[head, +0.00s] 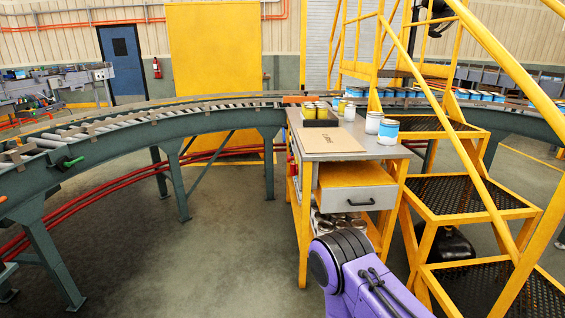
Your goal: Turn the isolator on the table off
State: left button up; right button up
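The table (333,143) is a yellow workbench with a grey top, standing right of centre inside the conveyor curve. I cannot pick out an isolator clearly on its top. A small red part (291,160) shows at the table's left side, too small to identify. A green handle (73,162) sits on the side of the conveyor at the left; I cannot tell what it operates. A purple link of my arm rises from the bottom edge in front of the table. Neither gripper shows.
A dark tray (320,121) with yellow cans, several paint cans (388,131) and a brown flat board (331,140) lie on the table. Yellow stairs (465,195) stand close at its right. The roller conveyor (130,122) curves behind. The floor (200,250) left of the table is clear.

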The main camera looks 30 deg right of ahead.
aim_at(294, 167)
jog(key=i, duration=1.25)
jog(key=z, duration=1.2)
jog(key=k, duration=0.5)
jog(key=u, duration=0.45)
jog(key=i, duration=0.9)
jog(key=z, duration=0.6)
jog(key=i, duration=0.6)
jog(key=z, duration=0.5)
